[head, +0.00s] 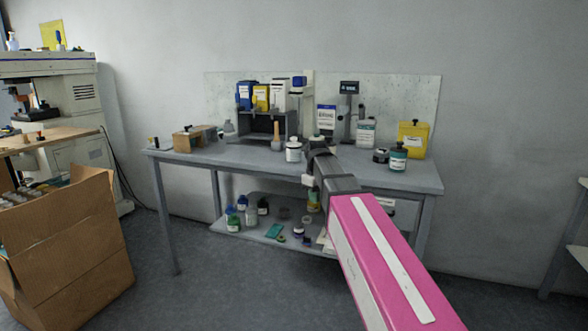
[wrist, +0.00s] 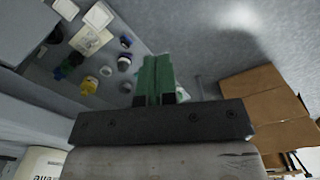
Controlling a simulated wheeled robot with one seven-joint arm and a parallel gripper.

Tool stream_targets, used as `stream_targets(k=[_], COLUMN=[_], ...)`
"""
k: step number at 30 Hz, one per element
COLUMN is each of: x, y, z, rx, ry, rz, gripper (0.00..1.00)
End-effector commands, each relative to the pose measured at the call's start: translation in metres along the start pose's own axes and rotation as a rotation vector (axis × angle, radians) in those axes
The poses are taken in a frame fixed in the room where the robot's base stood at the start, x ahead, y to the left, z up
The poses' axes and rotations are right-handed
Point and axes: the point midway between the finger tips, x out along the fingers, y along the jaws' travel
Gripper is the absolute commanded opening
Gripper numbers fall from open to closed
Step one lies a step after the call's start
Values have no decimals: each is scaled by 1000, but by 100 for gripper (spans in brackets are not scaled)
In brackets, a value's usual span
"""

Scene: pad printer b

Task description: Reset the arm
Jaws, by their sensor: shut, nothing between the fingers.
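My gripper (wrist: 157,80) shows in the wrist view with its two green fingers together, shut and empty. My arm, with a pink link, reaches forward in the head view. Its dark grey end is in front of the workbench (head: 420,180), and the fingertips cannot be made out there. In the wrist view the fingers are over the floor and the edge of the bench's lower shelf, touching nothing that I can see.
The bench top holds several bottles, a white tub (head: 293,152), a green-labelled jar (head: 398,158) and a yellow container (head: 413,139). Jars stand on the lower shelf (head: 262,236). A cardboard box (head: 75,255) and a machine (head: 80,95) are at left. Floor between is clear.

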Motion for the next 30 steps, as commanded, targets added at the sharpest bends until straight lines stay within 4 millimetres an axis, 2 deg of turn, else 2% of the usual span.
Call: stream_targets(k=[1, 6, 18, 24, 30], x=[22, 82, 204, 249, 273], y=[-1, -1, -19, -35, -44], z=[14, 46, 133, 174, 197], rx=[44, 193, 544, 704, 796], ry=[-4, -4, -2, -1, 1], rz=[-3, -2, -1, 0, 1], gripper=[0, 0, 0, 0, 0])
